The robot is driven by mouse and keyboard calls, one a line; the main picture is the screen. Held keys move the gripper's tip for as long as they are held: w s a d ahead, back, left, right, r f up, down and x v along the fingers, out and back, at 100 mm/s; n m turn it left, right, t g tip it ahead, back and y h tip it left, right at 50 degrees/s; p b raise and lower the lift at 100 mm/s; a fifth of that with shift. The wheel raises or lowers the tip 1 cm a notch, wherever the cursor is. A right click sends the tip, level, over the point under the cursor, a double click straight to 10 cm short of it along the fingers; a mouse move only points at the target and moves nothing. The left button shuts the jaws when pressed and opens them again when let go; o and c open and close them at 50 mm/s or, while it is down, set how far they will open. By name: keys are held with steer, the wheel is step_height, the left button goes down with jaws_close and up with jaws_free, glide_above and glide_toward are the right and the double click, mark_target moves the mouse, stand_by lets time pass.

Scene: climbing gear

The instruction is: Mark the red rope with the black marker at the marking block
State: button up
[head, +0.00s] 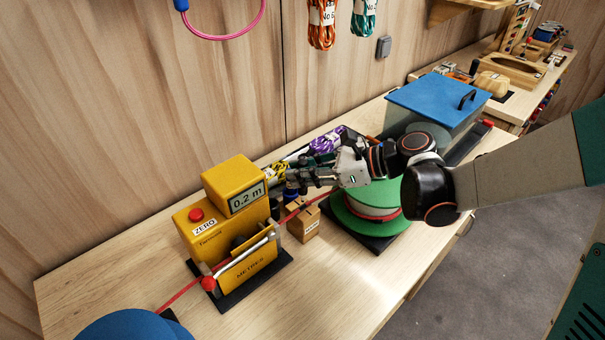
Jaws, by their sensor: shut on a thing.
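The red rope (180,296) runs from the lower left, through the yellow metre (247,273), over the small wooden marking block (303,230) and towards the green reel (352,222). My gripper (286,186) reaches in from the right, above and just behind the block. It is shut on a small dark thing (291,196), which looks like the black marker. The fingers hide part of it, and I cannot tell whether its tip touches the rope.
The metre's display reads 0.2 m. A blue reel (130,328) is at the lower left. Yellow and purple rope bundles (327,142) lie behind my gripper. A blue-lidded box (437,97) stands behind the green reel.

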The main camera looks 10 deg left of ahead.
mark_target(302, 161)
steer(key=shift+r+p, duration=2)
steer(key=shift+r, duration=1)
